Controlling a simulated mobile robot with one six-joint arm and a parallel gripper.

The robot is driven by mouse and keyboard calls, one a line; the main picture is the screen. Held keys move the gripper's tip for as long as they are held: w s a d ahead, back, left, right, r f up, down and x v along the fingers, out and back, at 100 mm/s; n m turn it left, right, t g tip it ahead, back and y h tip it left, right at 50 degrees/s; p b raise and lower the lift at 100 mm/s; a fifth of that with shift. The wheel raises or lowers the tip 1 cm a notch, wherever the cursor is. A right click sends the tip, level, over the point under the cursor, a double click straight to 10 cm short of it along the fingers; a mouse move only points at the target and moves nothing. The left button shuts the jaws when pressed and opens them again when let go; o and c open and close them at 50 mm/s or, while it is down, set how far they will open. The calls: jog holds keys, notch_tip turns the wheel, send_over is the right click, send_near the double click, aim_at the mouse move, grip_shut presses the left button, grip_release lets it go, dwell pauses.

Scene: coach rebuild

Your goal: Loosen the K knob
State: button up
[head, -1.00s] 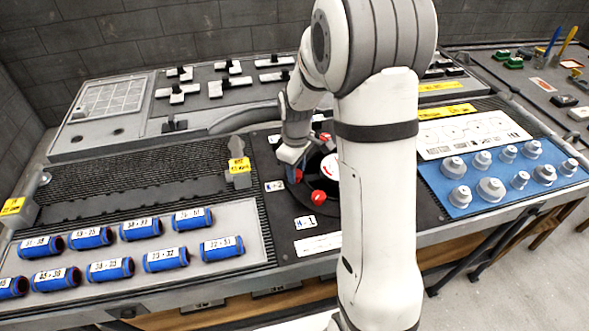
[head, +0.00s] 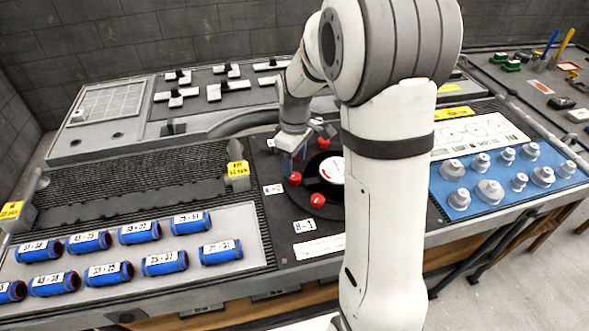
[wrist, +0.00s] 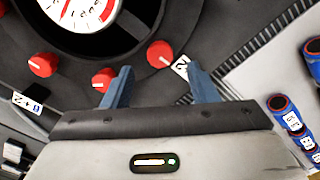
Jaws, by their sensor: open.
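Red knobs stand around a round dial with a white face (head: 331,169) on a dark panel. In the head view, one red knob (head: 295,179) is just below my gripper (head: 293,157), and another (head: 317,200) is nearer the front. In the wrist view, my gripper (wrist: 160,69) is open and empty. A red knob (wrist: 160,54) shows just beyond the gap between its fingertips, with a white label (wrist: 182,67) beside it. Two more red knobs (wrist: 104,77) (wrist: 43,64) are to the left. I cannot read surely which label says K.
Blue numbered cylinders (head: 138,231) lie on a light tray at left. White stepped pieces (head: 489,192) stand on a blue mat at right. A yellow-tagged block (head: 238,174) is left of the dial. My arm hides the panel's right part.

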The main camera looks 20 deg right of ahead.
aim_at(295, 177)
jog(key=shift+r, duration=1.55)
jog(key=shift+s+r, duration=0.2)
jog(key=shift+s, duration=0.05)
jog(key=s+r+m+t, duration=0.1)
jog(key=s+r+m, duration=0.2)
jog(key=s, duration=0.7)
jog(key=s+r+m+t, duration=0.1)
jog(key=s+r+m, duration=0.2)
jog(key=s+m, duration=0.3)
jog(key=s, duration=0.5)
jog(key=shift+a+t, duration=0.15)
jog(key=shift+t, duration=0.15)
